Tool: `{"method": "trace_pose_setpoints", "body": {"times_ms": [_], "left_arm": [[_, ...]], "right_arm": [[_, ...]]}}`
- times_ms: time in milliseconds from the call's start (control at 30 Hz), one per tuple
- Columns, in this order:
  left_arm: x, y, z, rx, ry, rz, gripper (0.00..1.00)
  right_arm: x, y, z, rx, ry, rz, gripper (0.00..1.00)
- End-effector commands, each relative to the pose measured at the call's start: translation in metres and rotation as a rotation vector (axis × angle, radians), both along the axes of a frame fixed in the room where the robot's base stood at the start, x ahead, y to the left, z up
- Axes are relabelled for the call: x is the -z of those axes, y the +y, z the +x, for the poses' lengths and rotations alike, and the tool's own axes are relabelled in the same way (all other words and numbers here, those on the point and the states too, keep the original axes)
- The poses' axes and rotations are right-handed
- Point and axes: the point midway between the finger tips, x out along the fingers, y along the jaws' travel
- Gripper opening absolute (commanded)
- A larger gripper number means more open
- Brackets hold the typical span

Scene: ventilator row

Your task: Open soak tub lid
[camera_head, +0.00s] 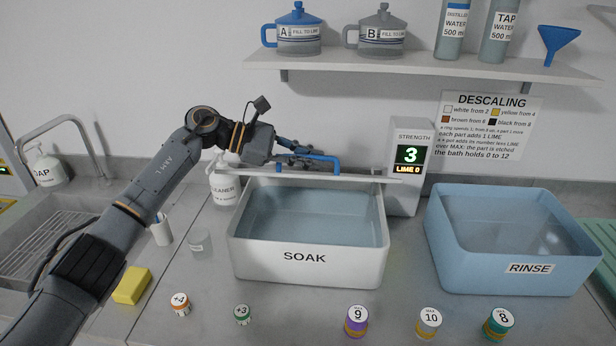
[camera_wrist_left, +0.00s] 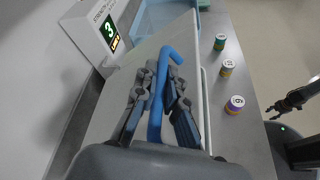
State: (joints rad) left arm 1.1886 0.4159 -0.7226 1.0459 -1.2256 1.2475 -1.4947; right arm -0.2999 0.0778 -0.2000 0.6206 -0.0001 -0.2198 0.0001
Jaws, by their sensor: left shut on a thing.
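The white soak tub (camera_head: 305,262) stands on the counter with its water showing. Its pale lid (camera_head: 330,174) shows nearly edge-on in the head view, raised above the back of the tub. In the left wrist view the lid (camera_wrist_left: 115,92) is a broad grey panel. A blue bar handle (camera_head: 318,158) sits on the lid; it also shows in the left wrist view (camera_wrist_left: 155,118). My left gripper (camera_head: 292,150) is shut around this handle, with its fingers on both sides of the bar. My right gripper (camera_wrist_left: 283,105) shows small and dark at the right of the wrist view, well away from the tub.
A strength display (camera_head: 409,158) reading 3 stands behind the tub's right corner. The blue rinse tub (camera_head: 500,262) is to the right. Several small labelled jars line the counter front. A cleaner bottle (camera_head: 224,185) stands close behind my left arm. A shelf (camera_head: 430,64) hangs above.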

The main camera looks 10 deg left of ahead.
Motion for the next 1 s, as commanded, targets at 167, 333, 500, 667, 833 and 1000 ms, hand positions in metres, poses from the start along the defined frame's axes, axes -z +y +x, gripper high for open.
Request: {"method": "trace_pose_setpoints", "body": {"times_ms": [167, 333, 500, 667, 833, 1000], "left_arm": [[-0.0112, -0.0006, 0.0085, -0.001, 0.042, -0.004, 0.00], [-0.0143, -0.0002, 0.0118, -0.001, 0.065, -0.004, 0.00], [-0.0149, -0.0003, 0.0125, 0.000, 0.070, -0.003, 0.00], [-0.0147, -0.0004, 0.0125, 0.000, 0.069, -0.003, 0.00], [-0.0144, -0.0003, 0.0124, 0.000, 0.069, -0.003, 0.21], [-0.0138, 0.0000, 0.0124, 0.000, 0.069, -0.002, 0.21]], "right_arm": [[-0.0002, -0.0003, 0.0001, 0.000, 0.000, 0.000, 0.40], [-0.0002, -0.0005, 0.0001, 0.000, 0.000, -0.001, 0.40], [-0.0002, -0.0014, 0.0001, -0.001, 0.001, -0.002, 0.40], [-0.0003, -0.0021, 0.0000, -0.001, 0.001, -0.002, 0.40], [-0.0003, -0.0026, -0.0001, -0.001, 0.000, -0.003, 0.40], [-0.0002, -0.0026, -0.0001, -0.001, 0.000, -0.003, 0.40]]}}
